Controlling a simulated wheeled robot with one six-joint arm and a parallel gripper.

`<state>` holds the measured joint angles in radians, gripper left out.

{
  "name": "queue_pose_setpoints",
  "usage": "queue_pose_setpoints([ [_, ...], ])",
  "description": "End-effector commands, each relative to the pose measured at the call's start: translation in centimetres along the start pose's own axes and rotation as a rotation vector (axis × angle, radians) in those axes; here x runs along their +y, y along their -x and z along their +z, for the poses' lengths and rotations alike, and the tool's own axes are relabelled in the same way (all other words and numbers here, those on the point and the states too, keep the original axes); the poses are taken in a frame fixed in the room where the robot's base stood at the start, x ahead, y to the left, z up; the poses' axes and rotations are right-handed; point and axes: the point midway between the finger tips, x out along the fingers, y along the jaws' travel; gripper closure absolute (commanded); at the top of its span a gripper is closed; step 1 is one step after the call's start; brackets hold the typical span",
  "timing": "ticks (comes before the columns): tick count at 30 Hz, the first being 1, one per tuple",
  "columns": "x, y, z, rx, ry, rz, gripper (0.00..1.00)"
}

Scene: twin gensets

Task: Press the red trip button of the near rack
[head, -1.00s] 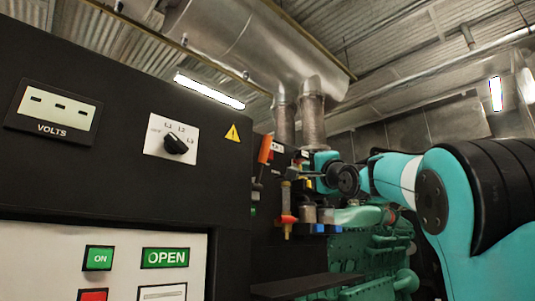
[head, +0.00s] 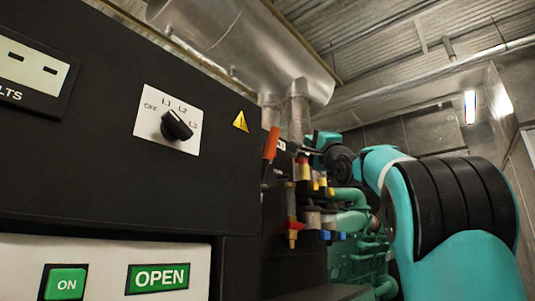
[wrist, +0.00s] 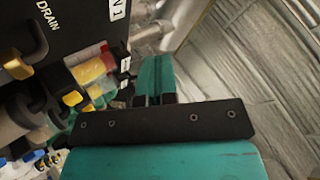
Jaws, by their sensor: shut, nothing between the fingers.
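No red trip button can be made out in the current views. A black panel (head: 90,180), which may be part of a rack, fills the left of the head view. It carries a green ON button (head: 64,284) on a white plate. My gripper (wrist: 156,78) shows in the wrist view as teal and black fingers close together beyond a black bar. It looks shut and empty. The fingers point past a dark panel with a DRAIN label (wrist: 47,16); I cannot tell whether they touch anything.
A rotary selector (head: 176,126) and an OPEN sign (head: 157,278) are on the panel. Pipes and valves with a red handle (head: 271,143) stand close to my arm. Yellow taps (wrist: 72,98) lie left of my gripper. Grey floor or wall (wrist: 260,70) is clear at right.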

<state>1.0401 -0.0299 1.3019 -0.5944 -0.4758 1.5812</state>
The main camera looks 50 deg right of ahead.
Motion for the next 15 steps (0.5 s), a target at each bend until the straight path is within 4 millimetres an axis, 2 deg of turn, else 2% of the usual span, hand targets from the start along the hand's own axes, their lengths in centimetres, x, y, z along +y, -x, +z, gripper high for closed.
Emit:
queue_pose_setpoints([
  [8, 0.1, -0.1, 0.2, -0.002, -0.002, 0.000, 1.00],
  [15, 1.0, -1.7, 1.2, -0.003, -0.004, 0.002, 1.00],
])
